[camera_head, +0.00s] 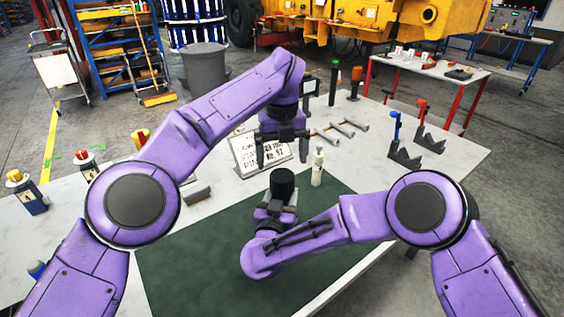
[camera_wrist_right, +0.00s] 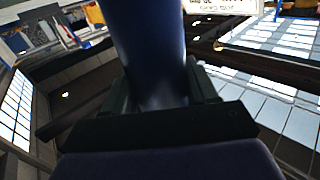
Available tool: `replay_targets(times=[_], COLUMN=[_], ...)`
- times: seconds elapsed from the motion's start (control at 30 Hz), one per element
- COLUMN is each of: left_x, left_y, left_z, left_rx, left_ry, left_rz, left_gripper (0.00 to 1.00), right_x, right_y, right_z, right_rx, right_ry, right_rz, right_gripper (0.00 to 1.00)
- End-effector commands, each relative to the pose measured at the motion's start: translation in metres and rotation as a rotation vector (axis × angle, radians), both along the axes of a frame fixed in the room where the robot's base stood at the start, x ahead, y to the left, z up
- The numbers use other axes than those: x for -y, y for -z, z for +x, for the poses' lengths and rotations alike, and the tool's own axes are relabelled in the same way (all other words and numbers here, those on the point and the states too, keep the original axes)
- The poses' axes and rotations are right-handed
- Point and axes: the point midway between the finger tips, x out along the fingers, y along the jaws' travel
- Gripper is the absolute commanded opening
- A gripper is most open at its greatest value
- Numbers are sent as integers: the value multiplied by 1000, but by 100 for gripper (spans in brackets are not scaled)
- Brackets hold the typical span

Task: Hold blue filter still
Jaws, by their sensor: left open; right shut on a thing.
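The blue filter is a dark, round-topped cylinder (camera_head: 283,183) near the back edge of the green mat in the head view. In the right wrist view it is a dark blue cylinder (camera_wrist_right: 152,55) between the jaws. My right gripper (camera_head: 272,212) is shut on it from the near side; its fingers are largely hidden in the head view. My left gripper (camera_head: 281,160) points down with its jaws apart, just above and behind the filter in the picture, and appears empty. I cannot tell whether the filter's base touches the mat.
A green mat (camera_head: 180,262) covers the near table. A white bottle (camera_head: 317,168) stands just right of the filter. A lettered sign (camera_head: 245,158) is behind. Metal tools (camera_head: 335,131) lie farther back, and black stands (camera_head: 404,157) with blue and red tools are at the right.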

Motion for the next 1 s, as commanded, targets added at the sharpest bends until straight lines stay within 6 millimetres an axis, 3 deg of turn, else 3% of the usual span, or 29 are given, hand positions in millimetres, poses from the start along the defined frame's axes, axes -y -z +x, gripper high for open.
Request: replay_targets(times=[0.13,0.17,0.2,0.23,0.57,0.67,1.0], left_x=[0,0,0,0,0,0,0], left_y=[0,0,0,0,2,6,22], left_z=[0,0,0,0,0,0,0], left_rx=[0,0,0,0,0,0,0], left_ry=[0,0,0,0,-1,-1,-1], left_rz=[0,0,0,0,0,0,0], left_gripper=[96,96,96,96,96,96,96], right_x=[0,0,0,0,-1,-5,-19], right_y=[-1,-1,-1,-1,0,1,1], right_z=[0,0,0,0,-3,-15,-85], right_rx=[2,2,2,1,1,2,3], right_ry=[0,0,0,0,-2,-4,-3], right_rz=[1,1,1,1,0,-1,-2], right_gripper=[0,67,80,87,87,87,87])
